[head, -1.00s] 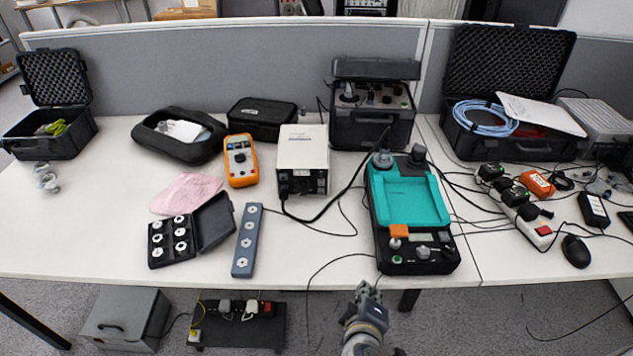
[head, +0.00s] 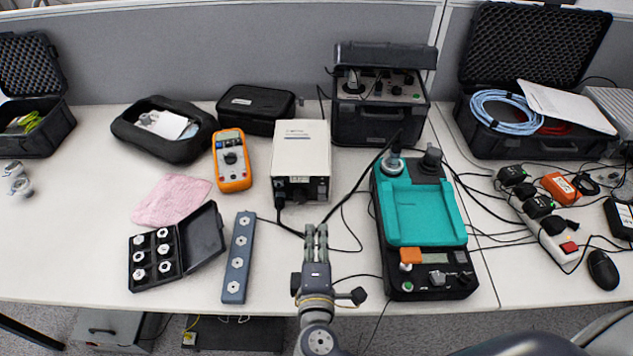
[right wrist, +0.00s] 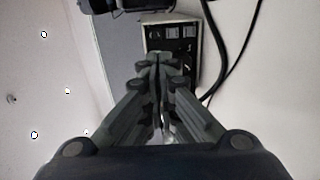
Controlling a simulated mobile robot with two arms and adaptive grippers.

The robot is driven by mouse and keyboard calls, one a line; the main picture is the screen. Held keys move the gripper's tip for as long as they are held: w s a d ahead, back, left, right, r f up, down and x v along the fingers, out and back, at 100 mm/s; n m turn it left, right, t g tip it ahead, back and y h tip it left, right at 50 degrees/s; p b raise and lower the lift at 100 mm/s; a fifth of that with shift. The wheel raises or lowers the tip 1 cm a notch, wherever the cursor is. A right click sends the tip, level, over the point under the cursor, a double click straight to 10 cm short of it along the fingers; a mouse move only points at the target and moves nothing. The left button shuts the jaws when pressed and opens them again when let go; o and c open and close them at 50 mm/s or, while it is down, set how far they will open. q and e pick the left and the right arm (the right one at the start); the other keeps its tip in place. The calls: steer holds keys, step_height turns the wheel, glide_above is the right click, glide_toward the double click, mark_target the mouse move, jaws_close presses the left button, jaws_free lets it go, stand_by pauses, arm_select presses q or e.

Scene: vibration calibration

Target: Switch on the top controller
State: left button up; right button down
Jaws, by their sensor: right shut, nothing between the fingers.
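A white box-shaped unit (head: 301,150) with a dark front panel (head: 302,189) stands near the middle of the table. I cannot tell for sure that it is the top controller. In the right wrist view the panel (right wrist: 172,38) lies just beyond my fingertips, with small switches or sockets on it, partly hidden by the fingers. My right gripper (head: 316,232) is shut and empty, in front of the panel with its fingers pointing at it. It also shows in the right wrist view (right wrist: 160,62). I cannot tell whether it touches the panel. My left gripper is not in view.
A black cable (head: 349,202) runs from the unit to the right. An orange multimeter (head: 231,160) is left of it, a teal device (head: 425,212) right. A blue-grey bar (head: 238,258) and an open black case of discs (head: 155,283) lie front left. A black instrument case (head: 377,125) stands behind.

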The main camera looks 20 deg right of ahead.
steer(key=p, duration=0.2)
glide_toward(316, 181)
steer(key=x, duration=0.4)
steer(key=shift+w+d+p, duration=0.15)
steer(key=shift+w+p, duration=0.2)
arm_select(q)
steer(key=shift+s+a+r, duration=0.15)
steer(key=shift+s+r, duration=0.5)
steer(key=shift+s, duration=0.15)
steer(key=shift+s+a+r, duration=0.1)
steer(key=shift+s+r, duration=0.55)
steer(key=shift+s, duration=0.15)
arm_select(e)
steer(key=shift+w+d+f, duration=0.15)
steer(key=shift+w+d, duration=0.05)
steer(key=shift+w, duration=0.45)
